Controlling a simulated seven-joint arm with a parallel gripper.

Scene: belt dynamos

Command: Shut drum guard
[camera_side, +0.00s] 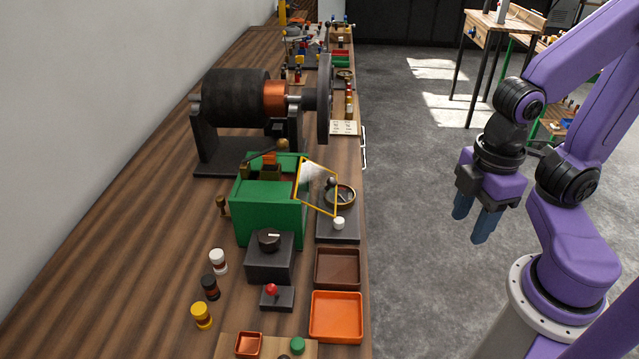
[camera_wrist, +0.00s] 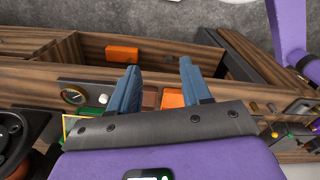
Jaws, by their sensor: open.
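A clear panel with a yellow frame (camera_side: 317,187), apparently the drum guard, stands swung out at a slant from the right side of the green housing (camera_side: 270,208). Its free edge hangs over the small gauge plate. In the wrist view, part of a yellow frame (camera_wrist: 66,130) shows at the lower left, mostly hidden by my gripper body. My gripper (camera_side: 475,222) is open and empty, pointing down over the floor, well to the right of the bench and the guard. Its two blue fingers (camera_wrist: 160,68) are apart in the wrist view, with nothing between them.
A black drum (camera_side: 236,97) with a copper band stands behind the green housing, beside a large dark wheel (camera_side: 324,98). Space between bench and gripper is clear.

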